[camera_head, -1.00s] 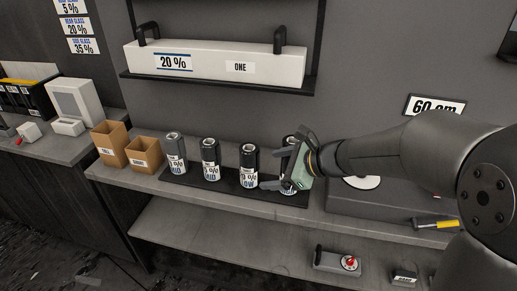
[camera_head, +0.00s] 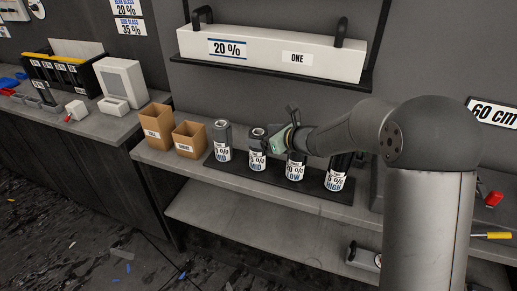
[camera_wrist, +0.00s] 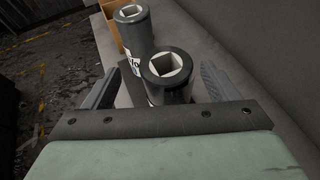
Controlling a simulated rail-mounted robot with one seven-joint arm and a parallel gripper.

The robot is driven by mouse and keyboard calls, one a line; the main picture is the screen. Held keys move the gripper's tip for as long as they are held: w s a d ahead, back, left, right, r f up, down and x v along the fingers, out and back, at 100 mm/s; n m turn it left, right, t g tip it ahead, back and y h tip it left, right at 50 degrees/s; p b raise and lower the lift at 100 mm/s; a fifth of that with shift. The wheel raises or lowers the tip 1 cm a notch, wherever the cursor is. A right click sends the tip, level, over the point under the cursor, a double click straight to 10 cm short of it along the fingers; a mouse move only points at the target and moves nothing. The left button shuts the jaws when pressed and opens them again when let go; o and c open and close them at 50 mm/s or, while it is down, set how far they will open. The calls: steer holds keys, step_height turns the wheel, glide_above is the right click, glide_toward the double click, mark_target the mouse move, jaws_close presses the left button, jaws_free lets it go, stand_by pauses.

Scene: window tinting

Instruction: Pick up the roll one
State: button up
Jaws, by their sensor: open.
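Several dark cylindrical rolls with white labels stand upright in a row on a black mat (camera_head: 316,191). They are the leftmost roll (camera_head: 222,141), one labelled MID (camera_head: 258,162), one labelled LOW (camera_head: 295,173) and one labelled HIGH (camera_head: 336,180) at the right. The small upper label print is too blurred to tell which is roll one. My gripper (camera_head: 272,140) is open at the MID roll. In the wrist view, its fingers (camera_wrist: 158,85) stand on either side of a roll with a square hole (camera_wrist: 168,66); another roll (camera_wrist: 132,28) stands just beyond. Contact cannot be told.
A long white box (camera_head: 270,57) marked 20 % and ONE sits on the wall shelf above. Two brown boxes (camera_head: 189,139) stand left of the rolls. A white device (camera_head: 122,82) and black bins (camera_head: 62,75) are on the left counter. A lower shelf (camera_head: 230,225) is partly clear.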

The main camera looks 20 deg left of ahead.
mark_target(255, 132)
steer(key=p+x, duration=0.1)
steer(key=x, duration=0.4)
steer(key=shift+w+p, duration=0.35)
steer(key=shift+p, duration=0.05)
steer(key=c, duration=1.6)
steer(key=shift+r, duration=0.1)
